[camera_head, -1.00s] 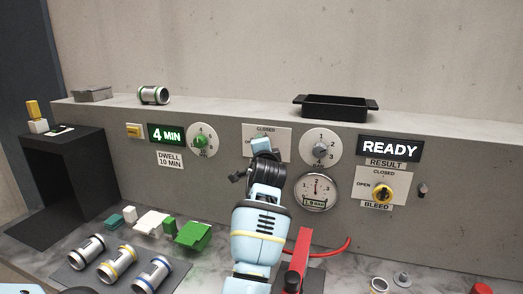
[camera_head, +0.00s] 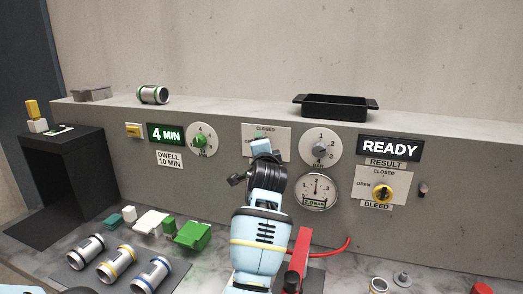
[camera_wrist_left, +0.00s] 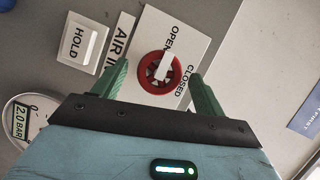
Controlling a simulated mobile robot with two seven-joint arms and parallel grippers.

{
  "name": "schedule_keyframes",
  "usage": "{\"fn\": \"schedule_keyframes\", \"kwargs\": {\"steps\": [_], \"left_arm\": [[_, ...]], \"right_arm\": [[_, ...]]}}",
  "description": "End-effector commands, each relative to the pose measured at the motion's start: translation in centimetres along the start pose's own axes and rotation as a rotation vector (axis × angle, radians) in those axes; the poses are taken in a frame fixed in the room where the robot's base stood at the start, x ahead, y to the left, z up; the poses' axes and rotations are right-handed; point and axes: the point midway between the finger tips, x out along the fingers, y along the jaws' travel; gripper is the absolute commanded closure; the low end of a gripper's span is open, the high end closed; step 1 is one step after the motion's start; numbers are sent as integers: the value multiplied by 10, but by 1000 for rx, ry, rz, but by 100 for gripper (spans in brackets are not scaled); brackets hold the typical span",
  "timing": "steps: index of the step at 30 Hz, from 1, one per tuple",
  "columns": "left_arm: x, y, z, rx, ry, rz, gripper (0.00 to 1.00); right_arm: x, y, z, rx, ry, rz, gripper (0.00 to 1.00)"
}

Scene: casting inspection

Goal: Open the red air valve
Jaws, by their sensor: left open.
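The red air valve (camera_wrist_left: 154,76) is a round red knob with a white bar, on a white plate (camera_wrist_left: 202,42) marked OPEN and CLOSED. In the left wrist view the bar points roughly toward the word OPEN. My left gripper (camera_wrist_left: 160,70) is open, its green fingers on either side of the knob; I cannot tell whether they touch it. In the head view my left arm covers the knob, and the plate (camera_head: 281,136) shows behind it. The pressure gauge (camera_head: 316,180) reads 2.0 BAR. My right gripper is not in view.
The display (camera_head: 390,148) reads READY. A black tray (camera_head: 337,106) sits on the ledge. A red-handled device (camera_head: 298,262) stands on the bench close to my arm.

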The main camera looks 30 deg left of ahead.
Motion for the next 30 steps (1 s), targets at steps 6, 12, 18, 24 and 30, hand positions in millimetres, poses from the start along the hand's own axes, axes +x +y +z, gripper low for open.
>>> {"fn": "schedule_keyframes", "kwargs": {"steps": [6,12,18,24,30], "left_arm": [[-32,1,0,-1,1,2,28],[-52,1,0,0,0,2,28],[-58,1,0,1,0,3,28],[-57,1,0,0,0,3,28],[-57,1,0,0,0,3,28]], "right_arm": [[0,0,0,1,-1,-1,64],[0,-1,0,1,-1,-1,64],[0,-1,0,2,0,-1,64],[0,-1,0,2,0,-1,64],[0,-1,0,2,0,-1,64]]}}
